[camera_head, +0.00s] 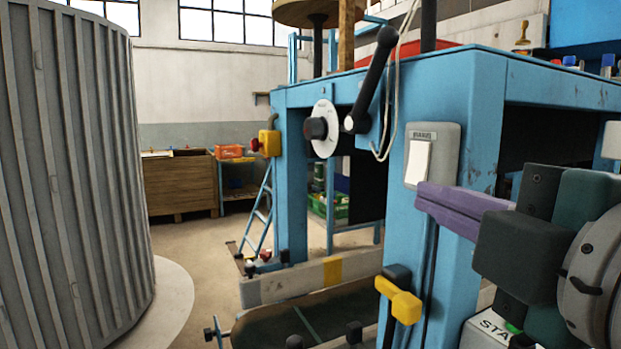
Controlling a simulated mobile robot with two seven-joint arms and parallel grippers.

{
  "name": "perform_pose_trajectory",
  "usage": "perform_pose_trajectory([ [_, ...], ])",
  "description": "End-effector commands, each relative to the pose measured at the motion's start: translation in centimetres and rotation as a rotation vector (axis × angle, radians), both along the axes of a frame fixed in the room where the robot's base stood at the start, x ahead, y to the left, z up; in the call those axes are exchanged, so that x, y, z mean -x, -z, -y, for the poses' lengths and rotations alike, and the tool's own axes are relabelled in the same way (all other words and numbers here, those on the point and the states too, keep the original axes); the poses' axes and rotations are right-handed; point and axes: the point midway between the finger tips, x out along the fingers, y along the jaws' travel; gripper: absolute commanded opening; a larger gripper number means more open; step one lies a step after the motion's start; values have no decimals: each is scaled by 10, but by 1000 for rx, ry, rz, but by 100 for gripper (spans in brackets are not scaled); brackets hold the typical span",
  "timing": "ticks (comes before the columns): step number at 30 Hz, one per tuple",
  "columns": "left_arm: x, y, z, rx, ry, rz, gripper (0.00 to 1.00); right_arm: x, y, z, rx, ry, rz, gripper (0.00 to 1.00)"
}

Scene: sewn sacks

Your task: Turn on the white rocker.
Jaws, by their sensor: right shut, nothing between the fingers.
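The white rocker (418,162) sits in a grey switch plate (446,158) with a small label above it, on the front of a blue machine post. Which way the rocker is tipped is hard to tell. My right gripper (424,199) comes in from the right, with its purple fingers shut and nothing between them. Its fingertips show just below and right of the rocker, overlapping the plate's lower edge in the picture. I cannot tell whether they touch the plate. My left gripper is not in view.
A black crank lever (371,80) and a dial with a black knob (323,128) are left of the rocker. A yellow handle (399,300) sticks out below. A large ribbed grey drum (70,180) stands at left.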

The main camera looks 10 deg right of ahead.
Motion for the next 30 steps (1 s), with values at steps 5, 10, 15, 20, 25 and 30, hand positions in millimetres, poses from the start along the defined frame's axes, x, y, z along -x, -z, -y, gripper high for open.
perform_pose_trajectory([
  [5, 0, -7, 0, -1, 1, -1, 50, -32, -2, -3, 0, 2, 3, 0],
  [10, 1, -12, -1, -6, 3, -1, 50, -69, -1, -7, 0, 2, 2, 0],
  [15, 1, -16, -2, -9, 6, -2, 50, -94, 2, -1, 4, 4, -2, 0],
  [20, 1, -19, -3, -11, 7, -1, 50, -100, 6, 19, 1, 3, -3, 0],
  [25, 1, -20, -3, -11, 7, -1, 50, -103, 7, 27, -2, 1, -2, 0],
  [30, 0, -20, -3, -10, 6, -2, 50, -103, 8, 28, -2, 0, -1, 0],
])
